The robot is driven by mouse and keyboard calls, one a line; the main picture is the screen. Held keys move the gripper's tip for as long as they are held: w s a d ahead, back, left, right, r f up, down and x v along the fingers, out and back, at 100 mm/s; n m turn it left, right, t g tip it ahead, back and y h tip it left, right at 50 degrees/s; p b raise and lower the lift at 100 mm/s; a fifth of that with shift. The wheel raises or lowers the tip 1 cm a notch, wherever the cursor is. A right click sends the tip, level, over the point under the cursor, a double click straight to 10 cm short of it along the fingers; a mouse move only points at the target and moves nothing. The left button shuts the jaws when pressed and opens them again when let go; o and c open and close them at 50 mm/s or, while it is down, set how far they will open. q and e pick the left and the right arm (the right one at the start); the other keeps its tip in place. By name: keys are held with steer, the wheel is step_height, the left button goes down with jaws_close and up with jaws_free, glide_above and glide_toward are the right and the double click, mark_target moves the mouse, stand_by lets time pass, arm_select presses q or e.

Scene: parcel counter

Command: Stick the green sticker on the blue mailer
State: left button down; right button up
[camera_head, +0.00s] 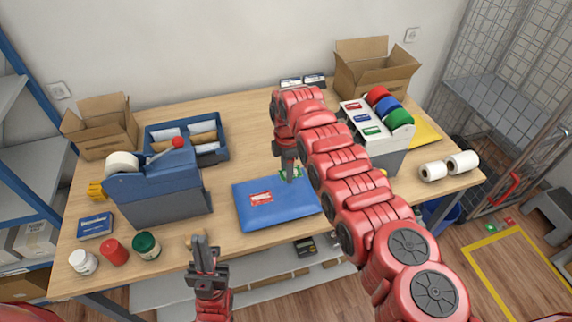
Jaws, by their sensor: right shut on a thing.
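The blue mailer (278,211) lies flat near the front middle of the table, with a red and white label (261,197) on its left part. My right gripper (289,178) points down over the mailer's back edge and is shut on the green sticker (297,173), which is partly hidden by the fingers. I cannot tell whether the sticker touches the mailer. My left gripper (204,254) is at the table's front edge, left of the mailer, with its fingers pointing up and away; their gap is unclear.
A blue-grey tape dispenser (160,195) stands left of the mailer, with a blue tray (216,152) behind it. A sticker dispenser (388,153) with coloured rolls stands to the right. Red and green jars (146,246) stand front left. White rolls (433,171) lie at right.

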mark_target(286, 191)
step_height(286, 191, down, 8)
steer(key=b, duration=0.6)
steer(key=shift+r, duration=0.25)
steer(key=shift+a+f+b, duration=0.15)
steer(key=shift+f+b, duration=0.2)
steer(key=shift+b, duration=0.1)
steer(key=shift+r, duration=0.1)
steer(key=o, duration=0.8)
steer(key=shift+o, duration=0.2)
steer(key=shift+r+p, duration=1.35)
steer(key=shift+r, duration=0.25)
steer(key=shift+r+p, duration=0.7)
steer(key=shift+r, duration=0.45)
